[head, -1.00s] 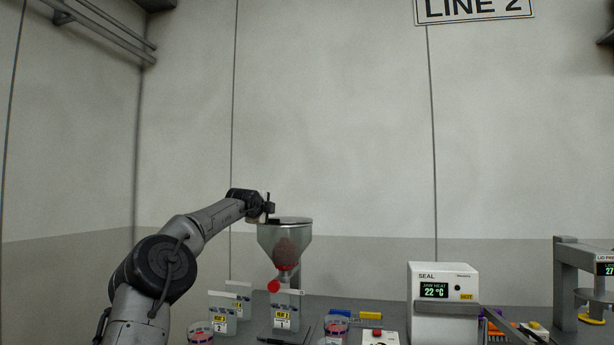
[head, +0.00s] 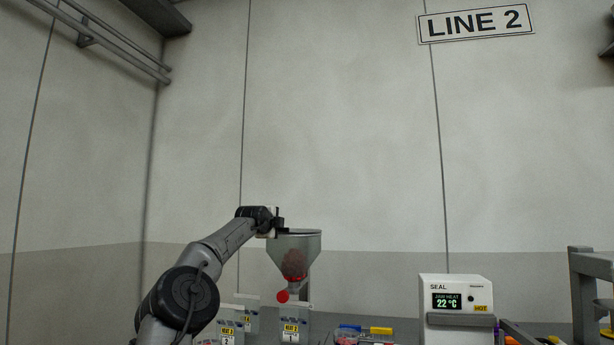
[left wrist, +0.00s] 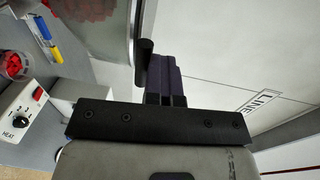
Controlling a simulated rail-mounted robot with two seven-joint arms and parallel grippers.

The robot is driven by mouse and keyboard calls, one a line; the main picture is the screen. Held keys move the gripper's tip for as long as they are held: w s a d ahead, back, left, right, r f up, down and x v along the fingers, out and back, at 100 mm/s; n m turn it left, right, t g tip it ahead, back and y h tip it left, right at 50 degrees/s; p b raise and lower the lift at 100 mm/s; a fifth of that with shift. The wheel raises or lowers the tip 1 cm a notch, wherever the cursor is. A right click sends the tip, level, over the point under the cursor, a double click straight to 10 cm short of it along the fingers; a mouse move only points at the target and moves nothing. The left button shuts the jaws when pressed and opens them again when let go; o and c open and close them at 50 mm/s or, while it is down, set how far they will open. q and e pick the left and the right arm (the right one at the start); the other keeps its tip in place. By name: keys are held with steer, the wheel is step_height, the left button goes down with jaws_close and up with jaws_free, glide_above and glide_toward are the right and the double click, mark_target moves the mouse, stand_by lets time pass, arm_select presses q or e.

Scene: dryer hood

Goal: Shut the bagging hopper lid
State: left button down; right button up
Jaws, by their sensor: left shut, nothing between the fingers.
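The bagging hopper (head: 297,258) is a clear cone with reddish contents and a red outlet below. A thin, level edge (head: 303,232) spans its top. No lid stands raised above it, but whether this edge is the seated lid or just the rim is too small to tell. My left gripper (head: 281,228) is at the hopper's upper left edge. In the left wrist view its dark fingers (left wrist: 166,80) are shut and empty, close beside a black rounded tab (left wrist: 144,63) at the hopper's curved rim (left wrist: 138,25). Contact cannot be told. My right gripper is not in view.
Labelled bags (head: 291,331) stand below the hopper. Blue and yellow markers (head: 380,331) lie to the right. The white sealer (head: 455,303), showing 22 °C and a HOT label, stands farther right, with a grey press frame (head: 583,290) beyond. The wall space above the hopper is clear.

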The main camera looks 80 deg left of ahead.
arm_select(q)
steer(key=shift+a+f, duration=0.1)
steer(key=shift+f, duration=0.1)
steer(key=s+d+r+b, duration=0.4)
steer(key=d+r, duration=0.1)
steer(key=d, duration=0.5)
steer(key=shift+r+b, duration=0.3)
steer(key=shift+b, duration=0.05)
steer(key=shift+d, duration=0.1)
